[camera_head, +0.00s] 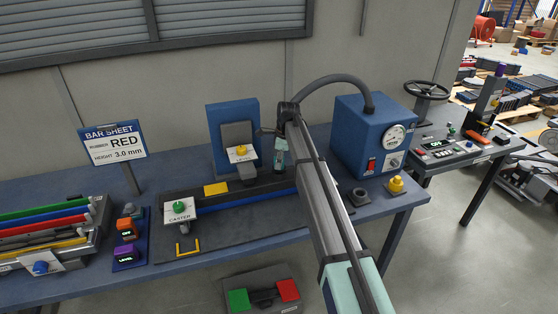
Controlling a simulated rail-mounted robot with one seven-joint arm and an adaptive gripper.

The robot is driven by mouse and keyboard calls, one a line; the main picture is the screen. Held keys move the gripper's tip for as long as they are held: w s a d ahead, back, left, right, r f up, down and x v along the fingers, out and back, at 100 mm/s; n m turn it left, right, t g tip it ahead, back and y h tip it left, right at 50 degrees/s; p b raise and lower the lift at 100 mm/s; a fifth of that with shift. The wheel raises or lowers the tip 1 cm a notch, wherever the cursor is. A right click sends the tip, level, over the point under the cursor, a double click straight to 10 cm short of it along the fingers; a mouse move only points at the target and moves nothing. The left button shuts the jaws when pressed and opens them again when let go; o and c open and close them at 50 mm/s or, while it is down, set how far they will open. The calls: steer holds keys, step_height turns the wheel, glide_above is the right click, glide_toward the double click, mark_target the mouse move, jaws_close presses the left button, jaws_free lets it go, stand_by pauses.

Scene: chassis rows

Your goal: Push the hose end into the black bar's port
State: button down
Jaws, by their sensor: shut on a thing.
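A dark grey hose (335,80) rises from the blue unit (365,135) and arcs left, passing out of sight behind my arm. My gripper (279,162) shows small and partly covered by my arm, low over the fixture in front of the blue upright block. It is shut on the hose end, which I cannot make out. The black bar (262,186) lies along the fixture, under and beside my gripper, with a blue strip along its front. My arm covers its right end. I cannot see the port or whether the hose end touches it.
A blue upright block (225,118) with a yellow knob stands behind the bar. A caster post (180,208) with a green knob stands at left. A dark round fitting (359,196) and yellow knob (396,184) sit at right. Coloured bars (45,225) lie far left.

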steer(key=shift+f, duration=0.65)
steer(key=c, duration=0.6)
jaws_free()
steer(key=r, duration=0.4)
steer(key=d+r, duration=0.1)
steer(key=r, duration=0.7)
steer(key=shift+d, duration=0.4)
